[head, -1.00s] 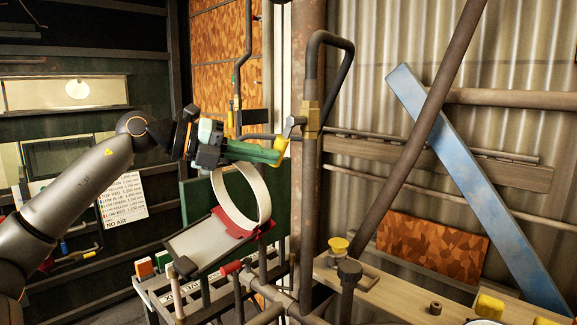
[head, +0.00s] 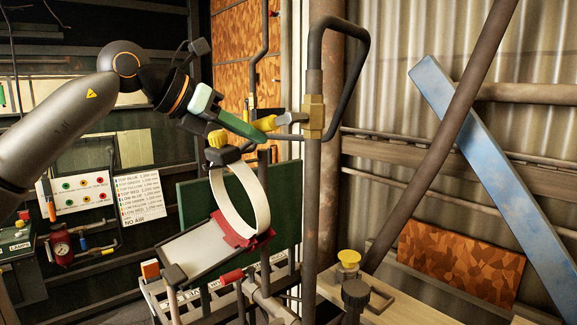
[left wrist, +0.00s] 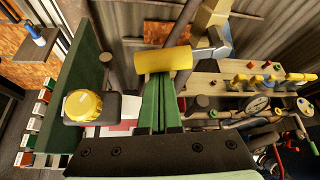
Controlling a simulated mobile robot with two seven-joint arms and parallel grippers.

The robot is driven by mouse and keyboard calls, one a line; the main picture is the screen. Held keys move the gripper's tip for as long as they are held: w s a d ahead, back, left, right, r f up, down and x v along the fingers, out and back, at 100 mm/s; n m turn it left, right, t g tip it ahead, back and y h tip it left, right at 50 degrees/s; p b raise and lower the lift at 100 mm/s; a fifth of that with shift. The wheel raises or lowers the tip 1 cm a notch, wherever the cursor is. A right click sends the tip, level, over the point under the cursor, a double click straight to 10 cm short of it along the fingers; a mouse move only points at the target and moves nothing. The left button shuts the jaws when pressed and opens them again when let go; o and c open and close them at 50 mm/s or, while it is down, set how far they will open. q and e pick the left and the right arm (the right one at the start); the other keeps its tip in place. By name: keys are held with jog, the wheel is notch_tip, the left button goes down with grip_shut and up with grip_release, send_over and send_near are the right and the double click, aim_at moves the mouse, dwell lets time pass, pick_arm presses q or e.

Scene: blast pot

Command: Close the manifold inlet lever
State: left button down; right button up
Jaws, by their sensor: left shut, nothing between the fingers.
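The manifold inlet lever has a yellow grip (head: 265,123) on a grey metal arm. It joins a brass valve body (head: 313,117) on the upright pipe and points left, close to level. In the left wrist view the yellow grip (left wrist: 163,59) lies across the fingertips, with the brass body (left wrist: 210,18) beyond it. My left gripper (head: 256,132) has green fingers pressed together and empty. Their tips are at the underside of the yellow grip and seem to touch it; they also show in the left wrist view (left wrist: 160,80). My right gripper is not in view.
A yellow knob on a black mount (head: 217,139) stands just below my left gripper, above a white ring (head: 246,200). A dark bent pipe (head: 350,80) rises beside the valve. A blue beam (head: 490,190) leans on the right. A wooden bench (head: 400,300) is at lower right.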

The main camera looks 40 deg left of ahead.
pick_arm(q)
jog(key=shift+s+a+r+m+y+p, duration=0.15)
jog(key=shift+r+p, duration=0.1)
jog(key=shift+r, duration=0.15)
jog(key=shift+a+r+m+y+p, duration=0.1)
jog(key=shift+r+m+y+p, duration=0.1)
jog(key=shift+r, duration=0.15)
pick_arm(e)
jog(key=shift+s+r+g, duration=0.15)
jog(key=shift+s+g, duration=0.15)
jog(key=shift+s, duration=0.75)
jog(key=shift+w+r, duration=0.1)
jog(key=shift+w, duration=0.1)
